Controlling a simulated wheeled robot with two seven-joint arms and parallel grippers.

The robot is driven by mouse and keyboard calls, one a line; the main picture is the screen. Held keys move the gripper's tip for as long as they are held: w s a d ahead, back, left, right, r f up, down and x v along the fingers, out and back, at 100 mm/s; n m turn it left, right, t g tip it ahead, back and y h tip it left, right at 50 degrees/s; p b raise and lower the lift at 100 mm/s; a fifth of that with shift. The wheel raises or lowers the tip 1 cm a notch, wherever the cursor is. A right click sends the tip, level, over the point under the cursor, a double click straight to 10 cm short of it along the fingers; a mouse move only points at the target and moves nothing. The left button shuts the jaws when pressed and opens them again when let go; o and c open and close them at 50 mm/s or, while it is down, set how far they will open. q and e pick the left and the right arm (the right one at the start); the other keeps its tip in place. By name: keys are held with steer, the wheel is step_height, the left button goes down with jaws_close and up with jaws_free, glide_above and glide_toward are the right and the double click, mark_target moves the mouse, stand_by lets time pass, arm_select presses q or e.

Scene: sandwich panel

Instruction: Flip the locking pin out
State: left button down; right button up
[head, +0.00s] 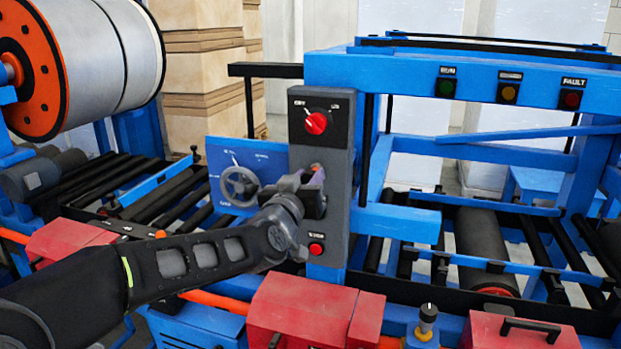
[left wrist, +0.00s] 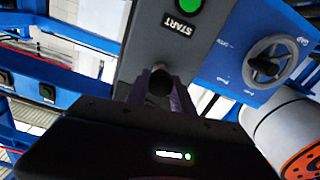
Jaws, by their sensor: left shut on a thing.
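The grey control panel (head: 338,232) stands upright at the middle of the head view. My left gripper (head: 312,183) is at its front, between a red selector knob (head: 316,123) above and a red button (head: 316,249) below. In the left wrist view, the left gripper (left wrist: 160,84) is shut on a small dark, round-ended piece at the panel face, apparently the locking pin. Its root and full shape are hidden by the fingers. A green START button (left wrist: 188,5) is beside it in that view. My right gripper is not in view.
A grey handwheel (head: 240,186) on a blue plate is left of the panel. Red boxes (head: 310,310) and a black knob with a yellow collar (head: 428,315) stand in front. A large roll (head: 95,55) is at the upper left, and rollers lie on both sides.

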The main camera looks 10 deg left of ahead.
arm_select(q)
steer(key=c, duration=1.1)
jaws_free()
steer(key=s+b, duration=0.1)
steer(key=s, duration=0.7)
steer(key=shift+a, duration=0.2)
